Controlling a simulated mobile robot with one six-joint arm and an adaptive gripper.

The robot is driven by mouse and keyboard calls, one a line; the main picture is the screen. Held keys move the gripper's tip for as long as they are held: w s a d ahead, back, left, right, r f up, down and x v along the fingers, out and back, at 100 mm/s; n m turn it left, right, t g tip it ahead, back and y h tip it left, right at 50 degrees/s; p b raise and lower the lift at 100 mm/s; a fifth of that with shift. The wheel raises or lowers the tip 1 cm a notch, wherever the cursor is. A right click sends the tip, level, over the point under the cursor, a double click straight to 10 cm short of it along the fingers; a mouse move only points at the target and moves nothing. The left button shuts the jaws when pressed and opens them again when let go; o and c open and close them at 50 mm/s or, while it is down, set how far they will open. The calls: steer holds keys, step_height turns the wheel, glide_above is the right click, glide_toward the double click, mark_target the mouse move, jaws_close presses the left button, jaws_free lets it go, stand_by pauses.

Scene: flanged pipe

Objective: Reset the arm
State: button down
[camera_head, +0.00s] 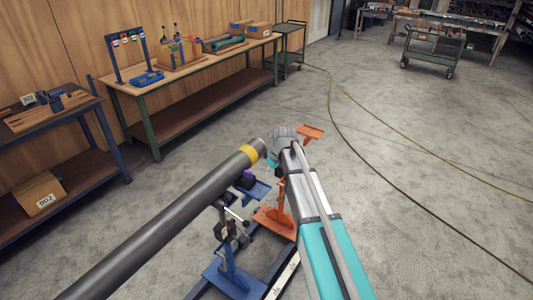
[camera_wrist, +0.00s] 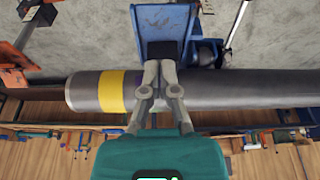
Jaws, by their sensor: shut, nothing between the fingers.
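My gripper (camera_wrist: 163,52) is shut and empty in the wrist view, its two dark fingertips together. The grey pipe (camera_wrist: 240,88) crosses behind the fingers, with a yellow band (camera_wrist: 112,92) near its left end. The fingertips overlap a blue support (camera_wrist: 150,20) in this view; I cannot tell whether they touch it or the pipe. In the head view the pipe (camera_head: 165,225) slants up to the right, and its banded end lies just left of my wrist. My arm (camera_head: 330,250) reaches forward there, and the fingers are hidden behind it.
A blue stand (camera_head: 232,275) and an orange stand (camera_head: 275,220) stand below the pipe end, close to my arm. Workbenches (camera_head: 205,70) with tools line the wooden wall at left. A cart (camera_head: 435,45) stands far right. Open floor (camera_head: 430,170) lies right, crossed by cables.

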steer(key=s+d+m+g+h, duration=0.1)
steer(key=s+d+m, duration=0.4)
steer(key=s, duration=0.7)
steer(key=s+d+m+g+h, duration=0.1)
steer(key=s+d+m, duration=0.4)
steer(key=s, duration=0.7)
steer(key=shift+s+f+m+h, duration=0.35)
steer(key=shift+f+m+h, duration=0.05)
steer(key=shift+m, duration=0.1)
steer(key=shift+d, duration=0.1)
